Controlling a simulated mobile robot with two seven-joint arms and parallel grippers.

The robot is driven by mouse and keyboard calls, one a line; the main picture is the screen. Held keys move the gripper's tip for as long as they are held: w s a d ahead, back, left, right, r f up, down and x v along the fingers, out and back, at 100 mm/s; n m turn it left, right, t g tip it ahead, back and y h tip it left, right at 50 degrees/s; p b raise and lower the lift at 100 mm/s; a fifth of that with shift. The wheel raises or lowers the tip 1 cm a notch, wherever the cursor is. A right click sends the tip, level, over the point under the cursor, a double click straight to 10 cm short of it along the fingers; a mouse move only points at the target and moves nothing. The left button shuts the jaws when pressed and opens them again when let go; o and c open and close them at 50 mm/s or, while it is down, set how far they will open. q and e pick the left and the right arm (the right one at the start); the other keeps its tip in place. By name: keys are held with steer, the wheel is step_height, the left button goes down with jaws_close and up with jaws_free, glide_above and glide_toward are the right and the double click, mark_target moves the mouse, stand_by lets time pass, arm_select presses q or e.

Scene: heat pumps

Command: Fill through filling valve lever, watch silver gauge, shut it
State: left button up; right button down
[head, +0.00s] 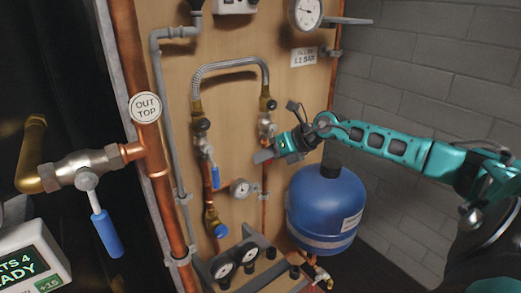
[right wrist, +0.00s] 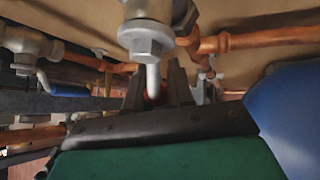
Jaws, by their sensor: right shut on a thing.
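My right gripper (head: 268,153) is at the right-hand valve (head: 266,126) under the braided hose. In the right wrist view the gripper (right wrist: 156,90) is shut on a pale lever stem (right wrist: 153,78) with a bit of red between the fingers, below a grey valve nut (right wrist: 147,42). The lever is mostly hidden by the gripper in the head view. A silver-rimmed gauge (head: 305,12) is at the top of the board, cut by the frame edge; its reading is too small to tell. My left gripper is not in view.
The left-hand valve has a blue lever (head: 215,176) hanging down. A small gauge (head: 240,188) is between the pipes. A blue tank (head: 326,208) stands under my right arm. A larger blue-handled valve (head: 86,180) is at left.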

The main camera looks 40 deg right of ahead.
steer(key=shift+d+f+n+h+p, duration=0.2)
steer(key=shift+d+n+h+p, duration=0.1)
steer(key=shift+d+h+p, duration=0.15)
steer(key=c, duration=1.1)
jaws_free()
